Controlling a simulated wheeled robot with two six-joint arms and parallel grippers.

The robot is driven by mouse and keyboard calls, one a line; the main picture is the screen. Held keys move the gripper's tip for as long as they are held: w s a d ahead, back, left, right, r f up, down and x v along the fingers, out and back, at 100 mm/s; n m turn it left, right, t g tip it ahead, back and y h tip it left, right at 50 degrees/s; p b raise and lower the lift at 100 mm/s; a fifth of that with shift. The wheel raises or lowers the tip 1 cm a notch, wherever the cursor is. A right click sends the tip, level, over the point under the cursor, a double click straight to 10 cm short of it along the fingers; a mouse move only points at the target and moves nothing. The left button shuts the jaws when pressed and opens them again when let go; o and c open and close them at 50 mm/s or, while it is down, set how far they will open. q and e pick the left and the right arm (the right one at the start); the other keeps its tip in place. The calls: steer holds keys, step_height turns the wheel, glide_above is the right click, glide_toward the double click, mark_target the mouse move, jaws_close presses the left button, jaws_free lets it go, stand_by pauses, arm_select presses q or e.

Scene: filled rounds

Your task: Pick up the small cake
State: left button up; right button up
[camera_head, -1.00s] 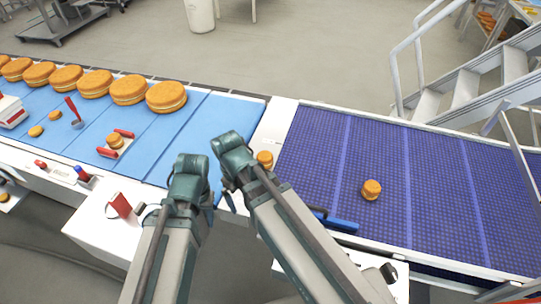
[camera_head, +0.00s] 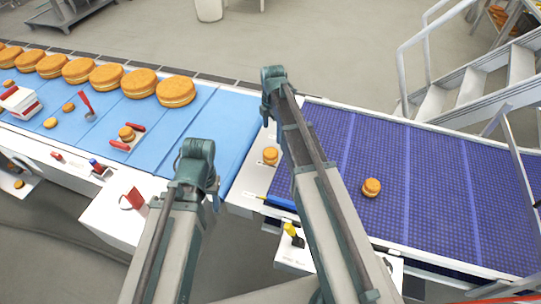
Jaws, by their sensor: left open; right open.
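Several small round cakes are in view. One small cake (camera_head: 270,156) sits on the white strip between the two belts. Another small cake (camera_head: 371,187) lies alone on the purple belt. A third (camera_head: 127,133) sits on a small white tray with red handles on the blue belt. My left gripper (camera_head: 198,165) is open, left of the cake on the strip and above the blue belt's near edge. My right gripper (camera_head: 273,85) is open, beyond that cake in the picture, near the far edge of the belts. I see nothing in either gripper; the fingertips are hard to make out.
Large cakes (camera_head: 175,91) stand in a row along the far side of the blue belt (camera_head: 215,125). A blue-handled tool (camera_head: 280,202) lies at the purple belt's near edge, partly behind my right arm. The purple belt (camera_head: 440,190) is mostly clear. Metal stairs (camera_head: 465,90) rise at the right.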

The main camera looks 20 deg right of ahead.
mark_target(270, 152)
step_height(270, 152, down, 9)
steer(key=b, duration=0.8)
steer(key=shift+r, duration=0.2)
steer(key=f+b, duration=0.1)
steer(key=b, duration=0.1)
steer(key=f+b, duration=0.1)
steer(key=f, duration=0.1)
steer(key=f+b, duration=0.2)
steer(key=shift+w+a+f+b, duration=0.2)
steer(key=shift+a+b, duration=0.15)
steer(key=shift+r, duration=0.1)
steer(key=shift+c, duration=0.2)
steer(key=c, duration=0.7)
